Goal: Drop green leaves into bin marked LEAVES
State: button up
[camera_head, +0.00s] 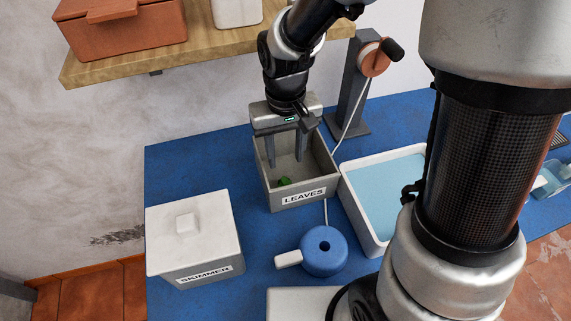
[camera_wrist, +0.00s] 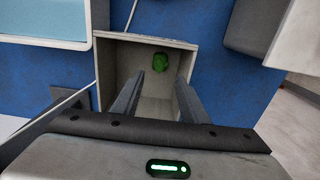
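The grey open bin marked LEAVES (camera_head: 304,197) stands on the blue table. A small green leaf piece (camera_head: 284,181) lies inside it on the floor near the labelled wall; it also shows in the wrist view (camera_wrist: 160,62). My gripper (camera_head: 285,162) points down into the bin, its two fingers spread apart with nothing between them. In the wrist view the fingers (camera_wrist: 156,88) are wide apart, and the green piece lies beyond their tips. I cannot tell whether it is one leaf or several.
A lidded grey box marked SKIMMER (camera_head: 205,268) stands at the left. A tray of light blue water (camera_head: 350,182) is just right of the bin. A blue round object with a white handle (camera_head: 325,252) lies in front. A wooden shelf (camera_head: 200,48) hangs behind.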

jog(key=s+d+r+m+t, duration=0.1)
jog(key=s+d+r, duration=0.3)
jog(key=r, duration=0.6)
jog(key=s+d+r+m+t, duration=0.2)
jog(key=s+d+r+t, duration=0.2)
jog(key=d+r, duration=0.5)
jog(key=shift+s+d+r+t, duration=0.3)
jog(key=shift+s+r, duration=0.05)
jog(key=shift+s, duration=0.35)
notch_tip(320, 180, up, 8)
jog(key=p, duration=0.8)
jog(key=shift+d, duration=0.1)
